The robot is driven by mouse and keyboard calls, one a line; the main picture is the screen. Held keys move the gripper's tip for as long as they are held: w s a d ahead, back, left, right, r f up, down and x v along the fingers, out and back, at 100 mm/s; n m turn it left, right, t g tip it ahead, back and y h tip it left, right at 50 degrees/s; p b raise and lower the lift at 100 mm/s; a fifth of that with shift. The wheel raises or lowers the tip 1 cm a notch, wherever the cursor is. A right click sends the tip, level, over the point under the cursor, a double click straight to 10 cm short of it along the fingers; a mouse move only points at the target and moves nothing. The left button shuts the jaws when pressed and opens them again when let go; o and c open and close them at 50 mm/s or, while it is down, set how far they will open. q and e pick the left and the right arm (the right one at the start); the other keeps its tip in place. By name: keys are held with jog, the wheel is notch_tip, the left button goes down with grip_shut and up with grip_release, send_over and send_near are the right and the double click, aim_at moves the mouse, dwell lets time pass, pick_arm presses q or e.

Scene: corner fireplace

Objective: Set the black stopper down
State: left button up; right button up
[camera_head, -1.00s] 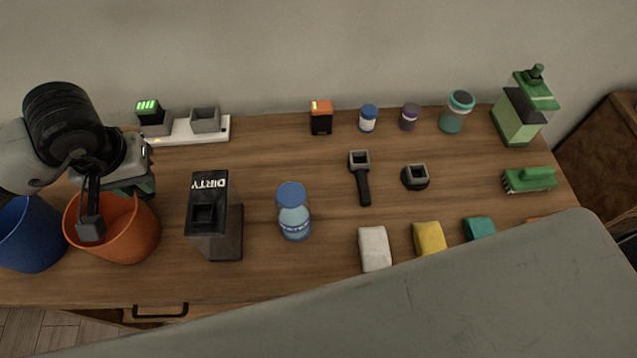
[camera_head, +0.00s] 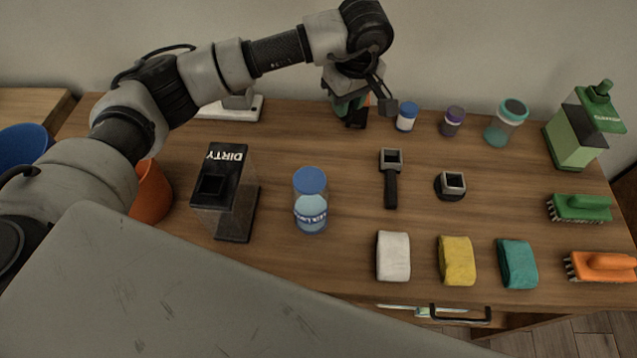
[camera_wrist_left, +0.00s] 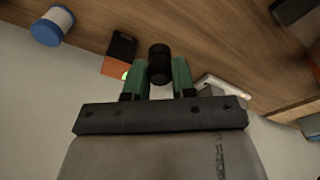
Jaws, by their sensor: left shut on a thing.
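My left gripper (camera_head: 348,104) is over the back of the wooden table, left of a white bottle with a blue cap (camera_head: 407,117). In the wrist view its green fingers (camera_wrist_left: 159,77) are shut on the black stopper (camera_wrist_left: 159,62), a small dark cylinder. The stopper is hard to make out in the head view. An orange and black block (camera_wrist_left: 118,54) is close beside the stopper in the wrist view, and the gripper largely covers it in the head view. My right gripper is in neither view.
A dark DIRTY box (camera_head: 224,195) and a blue-capped water bottle (camera_head: 311,202) stand on the table (camera_head: 340,165). A purple-capped bottle (camera_head: 453,121) and a teal jar (camera_head: 506,124) stand further right. Bare wood shows in front of the gripper.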

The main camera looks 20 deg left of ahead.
pick_arm(q)
jog(key=shift+w+d+f+n, duration=0.2)
jog(key=shift+w+f+n, duration=0.5)
jog(key=shift+n, duration=0.2)
jog(key=s+a+f, duration=0.1)
jog(key=a+f, duration=0.1)
jog(key=a, duration=0.1)
jog(key=s+a+f+p, duration=0.1)
jog(key=a+f, duration=0.1)
jog(key=a, duration=0.1)
jog(key=s+a+f, duration=0.1)
jog(key=a, duration=0.2)
jog(key=shift+s+a+f+p, duration=0.25)
jog(key=shift+f+p, duration=0.1)
jog(key=shift+f, duration=0.05)
jog(key=shift+s+a+f, duration=0.15)
jog(key=shift+a+f, duration=0.2)
jog(key=shift+a, duration=0.05)
notch_tip(320, 180, down, 4)
jog(key=shift+r+p, duration=0.1)
jog(key=shift+p, duration=0.25)
